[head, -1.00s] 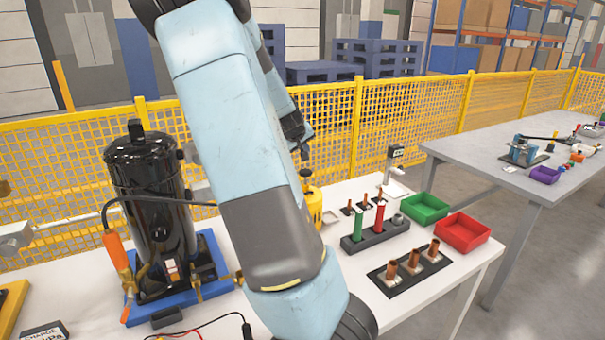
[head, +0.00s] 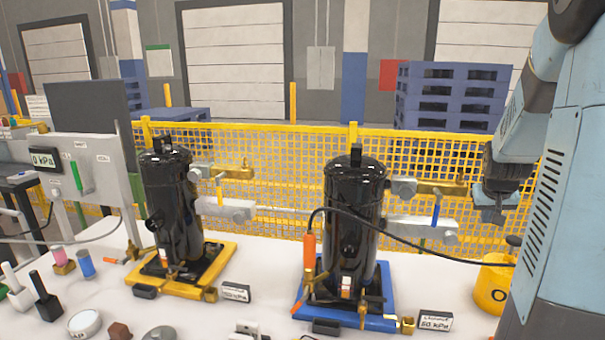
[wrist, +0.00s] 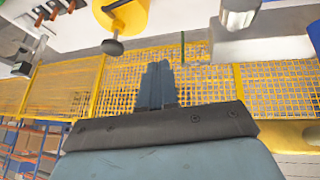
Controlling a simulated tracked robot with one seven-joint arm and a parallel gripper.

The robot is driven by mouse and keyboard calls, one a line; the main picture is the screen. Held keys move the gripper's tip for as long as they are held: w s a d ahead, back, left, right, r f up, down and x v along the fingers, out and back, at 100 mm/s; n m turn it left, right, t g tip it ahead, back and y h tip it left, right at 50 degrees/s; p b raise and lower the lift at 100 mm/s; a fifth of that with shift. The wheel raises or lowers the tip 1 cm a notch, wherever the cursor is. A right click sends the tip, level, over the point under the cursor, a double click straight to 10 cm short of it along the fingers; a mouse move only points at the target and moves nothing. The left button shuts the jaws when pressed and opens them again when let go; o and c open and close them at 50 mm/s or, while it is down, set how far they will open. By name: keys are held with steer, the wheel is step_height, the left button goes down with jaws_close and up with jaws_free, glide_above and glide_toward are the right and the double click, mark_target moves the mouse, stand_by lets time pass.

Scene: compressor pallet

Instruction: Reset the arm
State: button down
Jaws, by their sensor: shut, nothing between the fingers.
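My gripper (head: 494,214) is at the right of the head view, pointing down above the yellow canister (head: 492,285). In the wrist view my gripper's fingers (wrist: 157,66) are together in the middle with nothing between them. The yellow canister also shows at the top of the wrist view (wrist: 124,14), apart from the fingers. My arm fills the right edge of the head view.
A black compressor on a blue base (head: 345,300) stands left of my gripper. Another black compressor on a yellow base (head: 215,265) stands farther left. A yellow mesh fence (head: 290,160) runs behind the white table (head: 255,290). A gauge panel (head: 85,165) stands far left.

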steer(key=s+a+r+n+y, duration=0.1)
steer(key=s+a+r, duration=0.2)
steer(key=s+a, duration=0.4)
steer(key=s+a+r+n+y, duration=0.1)
steer(key=s+a+r, duration=0.3)
steer(key=s+a, duration=0.4)
steer(key=s+a+r+n+y, duration=0.1)
steer(key=s+a+r, duration=0.2)
steer(key=s+a, duration=0.4)
steer(key=a, duration=0.4)
steer(key=shift+s+a+r+n+t+y, duration=0.2)
steer(key=shift+a+r+n+t+y, duration=0.1)
steer(key=shift+a, duration=0.1)
steer(key=shift+d, duration=0.15)
stand_by(1.2)
